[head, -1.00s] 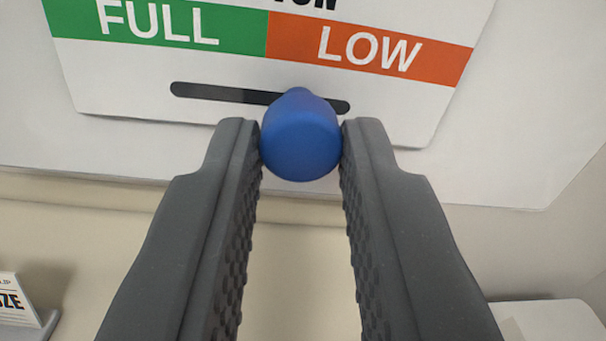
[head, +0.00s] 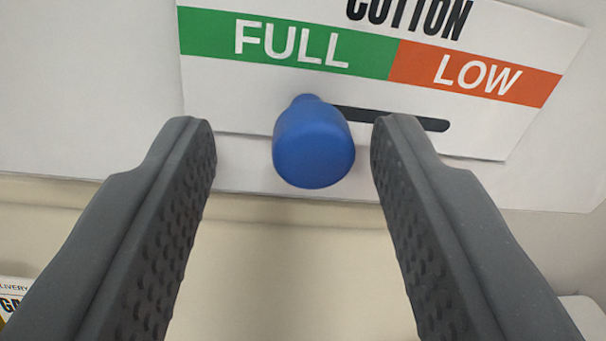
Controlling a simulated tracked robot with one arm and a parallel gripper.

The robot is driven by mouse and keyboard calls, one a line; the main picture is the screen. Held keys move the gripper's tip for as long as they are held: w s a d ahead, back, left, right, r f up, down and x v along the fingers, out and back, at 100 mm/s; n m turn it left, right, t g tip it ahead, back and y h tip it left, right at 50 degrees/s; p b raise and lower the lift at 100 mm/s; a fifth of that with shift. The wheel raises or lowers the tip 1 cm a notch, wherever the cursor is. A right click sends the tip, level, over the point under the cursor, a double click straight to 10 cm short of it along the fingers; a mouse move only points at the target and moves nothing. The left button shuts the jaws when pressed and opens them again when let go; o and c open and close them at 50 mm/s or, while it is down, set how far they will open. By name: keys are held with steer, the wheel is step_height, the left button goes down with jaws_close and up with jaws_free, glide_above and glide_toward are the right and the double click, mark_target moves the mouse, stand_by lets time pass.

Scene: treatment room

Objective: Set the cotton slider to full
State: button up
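The cotton slider has a blue knob (head: 314,146) in a dark horizontal slot (head: 395,117). The knob is at the left end of the visible slot, below the green FULL label (head: 290,43). The orange LOW label (head: 474,74) is to the right, above the slot's empty right end. My gripper (head: 292,128) is open, with one finger on each side of the knob. There is a clear gap to the left finger and a smaller gap to the right finger. Neither finger touches the knob.
The slider is on a white sign (head: 505,22) headed COTTON, fixed to a pale panel (head: 90,90). Below it is a beige surface (head: 290,270). Part of a small printed card (head: 12,298) shows at the lower left edge, and a pale object at the lower right.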

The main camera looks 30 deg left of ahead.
steer(key=shift+d, duration=0.1)
steer(key=shift+s+d+f, duration=0.1)
steer(key=shift+s+d, duration=0.15)
steer(key=shift+d, duration=0.05)
steer(key=b+v, duration=0.1)
steer(key=v, duration=1.2)
steer(key=shift+b, duration=0.35)
steer(key=shift+a, duration=0.1)
